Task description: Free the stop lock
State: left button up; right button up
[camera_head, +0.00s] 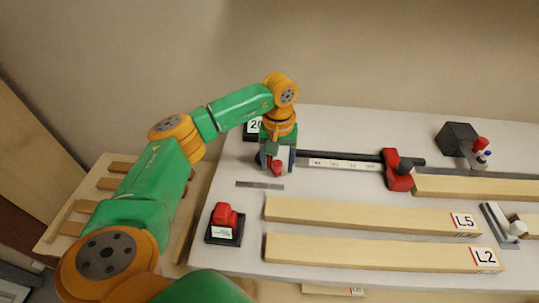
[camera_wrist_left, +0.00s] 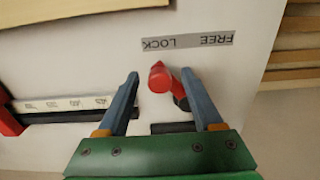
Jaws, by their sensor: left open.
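The red stop lock lever (camera_wrist_left: 158,80) stands on the pale bench between my left gripper's fingers (camera_wrist_left: 160,74). Its pointed tip faces the LOCK end of the grey FREE/LOCK label (camera_wrist_left: 188,41), which reads upside down in the wrist view. In the head view my left gripper (camera_head: 278,158) points down over the lever (camera_head: 277,169), at the left end of the rail. The gripper is open; a gap shows on the lever's left, while contact on its right is unclear. The red stop (camera_head: 398,170) sits farther right on the rail. My right gripper is out of view.
The black rail (camera_head: 320,154) carries a white scale (camera_head: 345,163). A red button on a dark base (camera_head: 225,222) stands front left. Boards L5 (camera_head: 360,212) and L2 (camera_head: 370,250) lie in front. A dark block (camera_head: 456,139) and small bottles (camera_head: 483,155) stand back right.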

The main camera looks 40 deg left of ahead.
pick_arm(q)
jog(key=shift+r, duration=0.1)
jog(key=c, duration=0.8)
jog(key=shift+s+a, duration=0.5)
jog(key=shift+s, duration=0.35)
jog(key=shift+s+a, duration=0.75)
jog(key=shift+a, duration=0.05)
